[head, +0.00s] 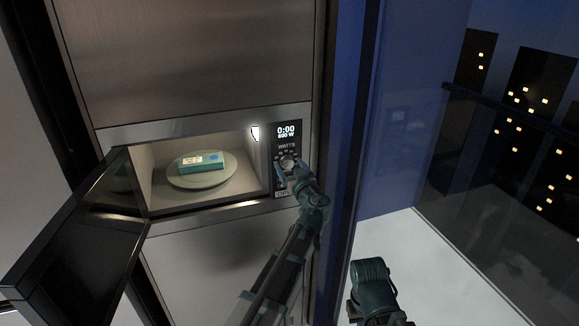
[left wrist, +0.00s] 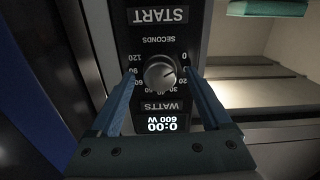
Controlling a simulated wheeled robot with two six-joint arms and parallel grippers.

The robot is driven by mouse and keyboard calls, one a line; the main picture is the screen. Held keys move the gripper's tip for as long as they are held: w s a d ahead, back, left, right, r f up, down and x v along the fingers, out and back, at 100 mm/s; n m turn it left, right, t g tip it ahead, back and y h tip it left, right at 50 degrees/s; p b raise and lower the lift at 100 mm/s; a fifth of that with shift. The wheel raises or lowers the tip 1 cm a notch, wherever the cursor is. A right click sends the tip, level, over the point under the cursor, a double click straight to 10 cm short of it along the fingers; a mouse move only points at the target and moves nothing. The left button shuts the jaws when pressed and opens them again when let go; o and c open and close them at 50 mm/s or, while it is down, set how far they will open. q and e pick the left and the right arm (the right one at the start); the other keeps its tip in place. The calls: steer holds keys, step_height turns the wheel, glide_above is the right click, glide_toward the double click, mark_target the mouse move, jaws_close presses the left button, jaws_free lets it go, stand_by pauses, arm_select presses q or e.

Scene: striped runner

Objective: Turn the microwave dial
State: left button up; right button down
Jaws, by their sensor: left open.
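The microwave (head: 140,134) is built into a tall metal cabinet, with its control panel at the right. The round dial (left wrist: 160,73) sits between the WATTS and SECONDS labels, upside down in the left wrist view. The dial also shows in the head view (head: 287,161), partly covered by my gripper. My left gripper (left wrist: 160,77) is open, its blue fingers on either side of the dial, with gaps visible. In the head view my left gripper (head: 289,168) is in front of the panel. The display (left wrist: 163,124) reads 0:00.
The microwave door (head: 85,240) stands open toward the lower left. Inside, a teal box (head: 200,162) lies on a round plate (head: 195,183). A window with lit buildings fills the right side. White floor (head: 440,270) is clear there.

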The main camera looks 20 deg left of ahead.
arm_select(q)
steer(key=shift+w+a, duration=0.15)
steer(key=shift+w, duration=0.05)
jaws_close()
stand_by(0.4)
